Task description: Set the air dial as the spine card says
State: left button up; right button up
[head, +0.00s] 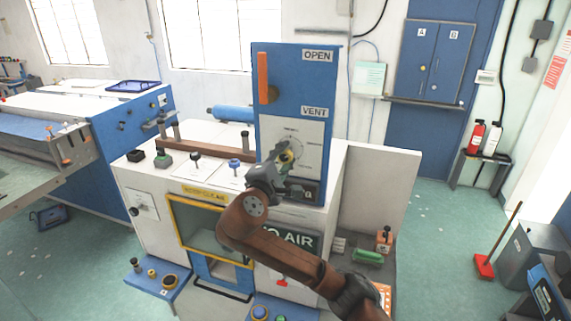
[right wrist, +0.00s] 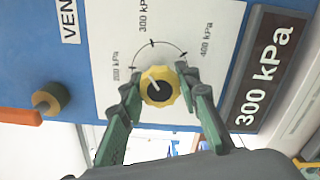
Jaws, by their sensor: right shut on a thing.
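The air dial (head: 313,146) is a white plate on the tall blue panel. In the right wrist view the dial plate (right wrist: 118,20) appears turned sideways, with marks 300 kPa and 400 kPa and a third, blurred label, probably 200 kPa. Its yellow knob (right wrist: 157,87) has a dark centre and a white pointer, which leans up-left in that view. My right gripper (head: 286,158) is shut on the knob, one green finger on each side; the fingers (right wrist: 157,92) show closely in the wrist view. I cannot identify the spine card. My left gripper is out of view.
A dark plate (right wrist: 263,70) beside the dial reads 300 kPa. An orange lever (head: 263,77) stands upright near the OPEN and VENT labels. A white worktop (head: 215,150) with small knobs lies to the left. A green-handled item (head: 367,256) sits on the right shelf.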

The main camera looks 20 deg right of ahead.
jog(key=m+b, duration=0.1)
jog(key=m, duration=0.1)
jog(key=m+b, duration=0.2)
jog(key=m, duration=0.1)
jog(key=shift+f+m, duration=0.3)
jog(key=m+b, duration=0.3)
jog(key=m, duration=0.2)
jog(key=m+b, duration=0.2)
jog(key=m, duration=0.4)
jog(key=shift+m, duration=0.4)
jog(key=m+b, duration=0.1)
jog(key=m, duration=0.4)
jog(key=shift+m, duration=0.3)
jog(key=o, duration=1.2)
jog(key=shift+r, duration=0.2)
